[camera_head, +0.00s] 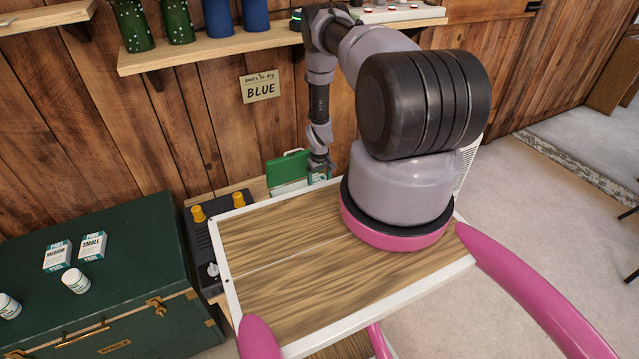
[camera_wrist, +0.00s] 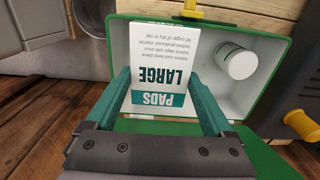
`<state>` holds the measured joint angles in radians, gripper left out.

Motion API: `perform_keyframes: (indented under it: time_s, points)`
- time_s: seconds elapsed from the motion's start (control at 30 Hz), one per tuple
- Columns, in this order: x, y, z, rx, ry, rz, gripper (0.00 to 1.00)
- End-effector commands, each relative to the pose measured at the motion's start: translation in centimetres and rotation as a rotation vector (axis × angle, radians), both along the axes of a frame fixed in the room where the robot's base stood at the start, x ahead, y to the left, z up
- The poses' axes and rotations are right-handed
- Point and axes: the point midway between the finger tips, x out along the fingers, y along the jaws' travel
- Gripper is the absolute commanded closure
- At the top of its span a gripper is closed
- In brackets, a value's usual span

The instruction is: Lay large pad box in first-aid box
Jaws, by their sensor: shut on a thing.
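My gripper (camera_wrist: 158,88) is shut on the large pad box (camera_wrist: 160,62), a white carton with a teal band reading PADS LARGE. The label appears upside down in the wrist view. The first-aid box (camera_wrist: 268,82) is open, green outside and white inside. The pad box is over its left part; I cannot tell whether it touches the bottom. A white bottle (camera_wrist: 237,61) lies inside to the right of the pad box. In the head view, my gripper (camera_head: 319,167) is at the right side of the first-aid box's raised green lid (camera_head: 287,168).
A green trunk (camera_head: 120,308) at left bears a medium pad box (camera_head: 57,256), a small pad box (camera_head: 92,246) and white bottles (camera_head: 75,280). A dark device with yellow knobs (camera_head: 218,236) stands beside the first-aid box. A wall shelf (camera_head: 215,48) is above.

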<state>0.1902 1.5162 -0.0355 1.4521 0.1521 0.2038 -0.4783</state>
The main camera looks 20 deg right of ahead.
Motion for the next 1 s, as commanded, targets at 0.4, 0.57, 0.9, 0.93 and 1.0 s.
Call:
perform_keyframes:
  time_s: [0.4,0.57,0.9,0.93,1.0]
  points:
    - [-0.1,0.0,-1.2,0.000,0.001,-0.002,0.70]
    - [0.0,0.0,-1.2,0.000,0.000,-0.001,0.02]
    - [0.0,0.0,-0.8,0.000,0.000,-0.001,0.00]
    - [0.0,0.0,-0.5,0.000,0.000,-0.001,0.00]
    - [0.1,0.0,0.5,0.000,-0.001,0.000,0.00]
